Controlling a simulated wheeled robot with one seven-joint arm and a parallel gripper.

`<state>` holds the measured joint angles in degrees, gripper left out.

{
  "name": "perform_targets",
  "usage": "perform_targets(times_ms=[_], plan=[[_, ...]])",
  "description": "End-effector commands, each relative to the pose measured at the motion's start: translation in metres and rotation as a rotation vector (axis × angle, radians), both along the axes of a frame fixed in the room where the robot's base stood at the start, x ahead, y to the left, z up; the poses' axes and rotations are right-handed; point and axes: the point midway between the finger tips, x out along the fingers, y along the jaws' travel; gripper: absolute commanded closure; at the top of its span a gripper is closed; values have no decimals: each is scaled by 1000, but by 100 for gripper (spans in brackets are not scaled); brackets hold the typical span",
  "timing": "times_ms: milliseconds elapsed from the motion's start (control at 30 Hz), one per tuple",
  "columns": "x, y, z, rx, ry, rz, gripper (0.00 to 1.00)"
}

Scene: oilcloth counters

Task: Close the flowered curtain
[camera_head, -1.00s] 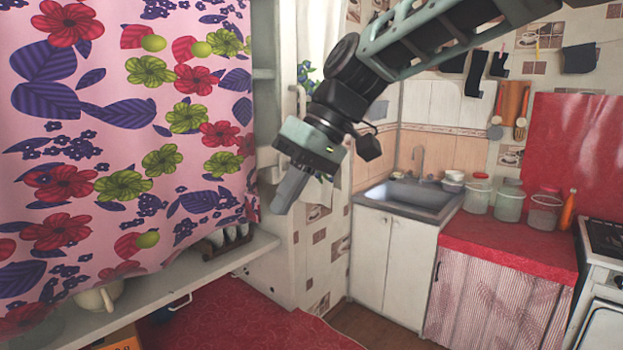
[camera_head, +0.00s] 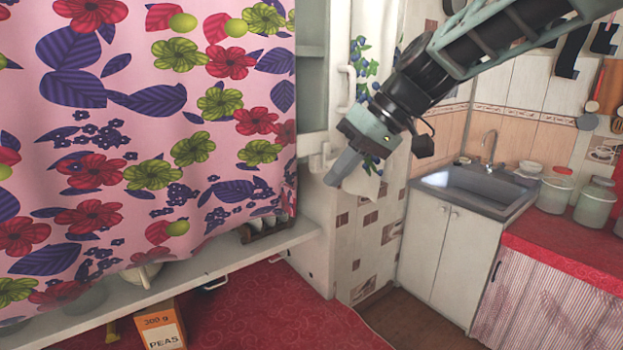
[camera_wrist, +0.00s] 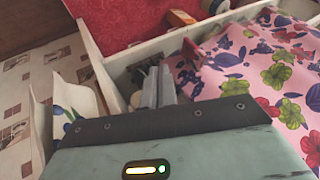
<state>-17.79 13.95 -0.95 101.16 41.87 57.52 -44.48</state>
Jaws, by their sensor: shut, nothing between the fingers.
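The flowered curtain (camera_head: 150,140) is pink with red, green and purple flowers. It hangs across the cupboard at the left of the head view, its right edge near the cupboard's side panel. My gripper (camera_head: 338,174) is shut and empty, pointing down and left, to the right of the curtain's edge in the picture. The curtain also shows at the right of the wrist view (camera_wrist: 265,65), beside my gripper (camera_wrist: 158,75). I cannot tell whether the fingers touch the cloth. The curtain's left end is out of view.
A white shelf (camera_head: 215,262) runs below the curtain, with a dark rack (camera_head: 265,229) on it. An orange peas box (camera_head: 160,325) stands below on a red surface (camera_head: 255,310). A sink (camera_head: 478,186) and red counter (camera_head: 570,250) are at the right.

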Motion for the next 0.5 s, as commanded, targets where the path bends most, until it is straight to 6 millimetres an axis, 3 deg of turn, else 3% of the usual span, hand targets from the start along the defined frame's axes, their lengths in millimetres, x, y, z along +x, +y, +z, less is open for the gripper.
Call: perform_targets(times_ms=[133,300,500], plan=[[0,19,-20,-1,5,1,100],[-15,38,-17,-1,2,1,100],[-21,47,-19,0,0,0,100]])
